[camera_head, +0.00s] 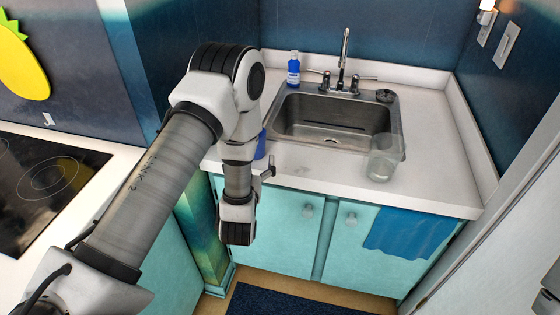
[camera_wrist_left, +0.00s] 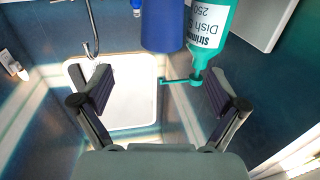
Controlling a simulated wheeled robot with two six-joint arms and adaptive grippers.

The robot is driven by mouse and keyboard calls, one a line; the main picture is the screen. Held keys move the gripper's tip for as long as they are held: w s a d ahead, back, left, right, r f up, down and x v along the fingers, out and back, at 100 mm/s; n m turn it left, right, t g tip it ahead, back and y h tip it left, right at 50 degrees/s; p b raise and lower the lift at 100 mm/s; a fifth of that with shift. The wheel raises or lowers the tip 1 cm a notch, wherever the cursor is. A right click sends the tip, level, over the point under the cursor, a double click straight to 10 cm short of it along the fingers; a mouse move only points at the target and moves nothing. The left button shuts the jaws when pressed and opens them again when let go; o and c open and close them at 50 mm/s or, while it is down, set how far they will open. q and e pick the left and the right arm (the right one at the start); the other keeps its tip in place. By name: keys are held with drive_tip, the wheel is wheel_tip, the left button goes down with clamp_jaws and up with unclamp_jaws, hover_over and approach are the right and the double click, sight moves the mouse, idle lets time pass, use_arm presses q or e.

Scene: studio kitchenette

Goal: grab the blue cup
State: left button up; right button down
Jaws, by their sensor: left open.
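The blue cup (camera_head: 261,147) stands on the counter left of the sink, mostly hidden behind my left arm in the head view. In the left wrist view the blue cup (camera_wrist_left: 162,24) is a plain blue shape at the top, beyond the fingertips and between their two lines. My left gripper (camera_wrist_left: 158,90) is open, with nothing between its fingers. In the head view my left gripper (camera_head: 266,170) is at the counter's front edge, close to the cup and partly hidden by my wrist.
A green dish soap bottle (camera_wrist_left: 208,32) stands right beside the cup in the wrist view. A clear glass (camera_head: 382,160) stands at the sink's front right. The front counter between is clear.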

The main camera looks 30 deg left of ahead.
use_arm(q)
drive_tip(key=p+x, duration=0.1)
drive_tip(key=x, duration=0.7)
drive_tip(key=shift+w+a+f+p, duration=0.15)
drive_tip(key=shift+a+p, duration=0.05)
drive_tip(key=shift+p, duration=0.1)
drive_tip(key=shift+w+a+f, duration=0.1)
drive_tip(key=shift+w, duration=0.1)
drive_tip(key=shift+s, duration=0.1)
drive_tip(key=shift+c, duration=0.7)
drive_tip(key=c, duration=1.2)
use_arm(e)
drive_tip(key=shift+w+a+r, duration=0.15)
drive_tip(key=shift+w+r, duration=0.15)
drive_tip(key=shift+w, duration=0.05)
